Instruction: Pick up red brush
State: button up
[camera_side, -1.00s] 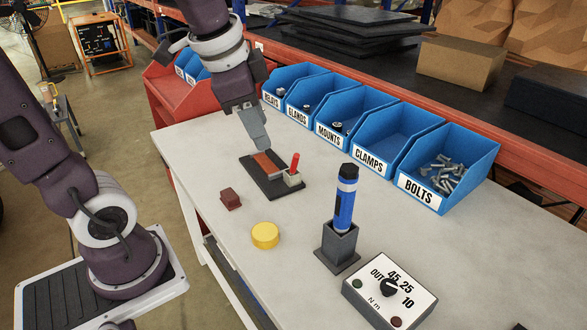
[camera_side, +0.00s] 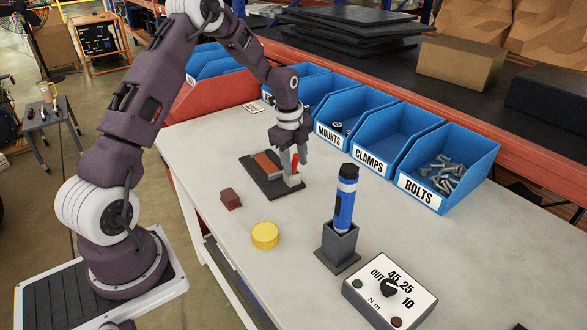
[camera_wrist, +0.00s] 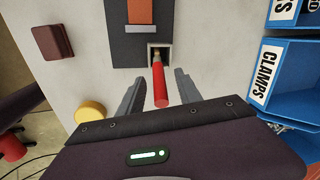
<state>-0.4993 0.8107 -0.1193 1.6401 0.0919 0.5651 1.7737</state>
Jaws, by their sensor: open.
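The red brush (camera_side: 295,160) stands upright in a small pale holder (camera_side: 294,181) at the right end of a dark tray (camera_side: 263,187). In the wrist view the red brush (camera_wrist: 159,82) lies between the two fingers, its lower end in the square holder opening (camera_wrist: 153,54). My gripper (camera_side: 294,167) is open around the brush, with a finger on each side. In the wrist view my gripper (camera_wrist: 160,86) shows gaps between both fingers and the brush.
A dark red block (camera_side: 230,199) and a yellow disc (camera_side: 265,235) lie in front. A blue torch-like tool (camera_side: 345,200) stands in a grey holder, with a dial box (camera_side: 390,290) nearby. Blue labelled bins (camera_side: 390,140) line the back. The table's front middle is clear.

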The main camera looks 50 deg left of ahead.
grip_shut()
notch_tip(320, 180, up, 10)
dwell(0.6)
